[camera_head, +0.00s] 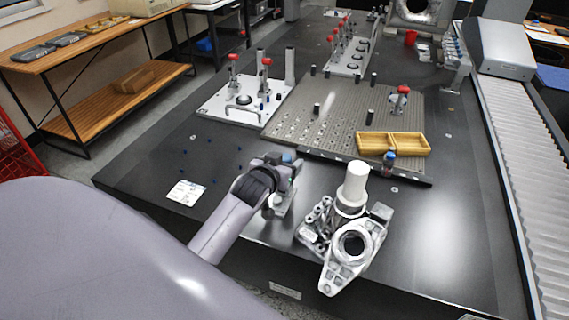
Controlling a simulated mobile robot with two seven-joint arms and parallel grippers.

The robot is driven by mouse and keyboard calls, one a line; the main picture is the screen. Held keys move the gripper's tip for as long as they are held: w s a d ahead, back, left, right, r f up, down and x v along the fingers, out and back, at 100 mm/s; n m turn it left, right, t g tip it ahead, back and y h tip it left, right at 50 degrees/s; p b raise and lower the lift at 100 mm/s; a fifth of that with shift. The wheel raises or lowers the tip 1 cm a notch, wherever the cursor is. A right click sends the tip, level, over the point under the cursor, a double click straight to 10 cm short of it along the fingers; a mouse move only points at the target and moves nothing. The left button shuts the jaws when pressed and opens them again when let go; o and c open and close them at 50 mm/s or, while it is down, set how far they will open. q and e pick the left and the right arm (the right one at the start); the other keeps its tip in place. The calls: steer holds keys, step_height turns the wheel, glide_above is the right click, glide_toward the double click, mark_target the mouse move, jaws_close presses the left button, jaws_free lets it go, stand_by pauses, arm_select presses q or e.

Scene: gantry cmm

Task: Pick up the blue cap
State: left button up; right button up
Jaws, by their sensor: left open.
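A small blue-topped item (389,159), which looks like the blue cap, stands upright at the front edge of the perforated plate, just in front of the yellow tray. It is small, and I cannot tell whether the blue part is separate from what is below it. My left gripper (283,206) is open, low over the dark table to the left of this item and well apart from it. A bluish patch (288,158) shows at the far side of my left gripper; I cannot tell what it is. My right gripper is not in view.
A metal casting (352,246) and a white cylinder (355,182) stand right of my left gripper. The yellow two-compartment tray (393,144) lies on the perforated plate (300,100). A white clamp plate (240,104) stands behind. The dark table (140,165) is mostly clear at left.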

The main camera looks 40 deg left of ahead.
arm_select(q)
steer(key=shift+w+a+f, duration=0.1)
steer(key=shift+w+f, duration=0.1)
steer(key=shift+w, duration=0.25)
steer(key=c, duration=1)
steer(key=shift+r, duration=0.15)
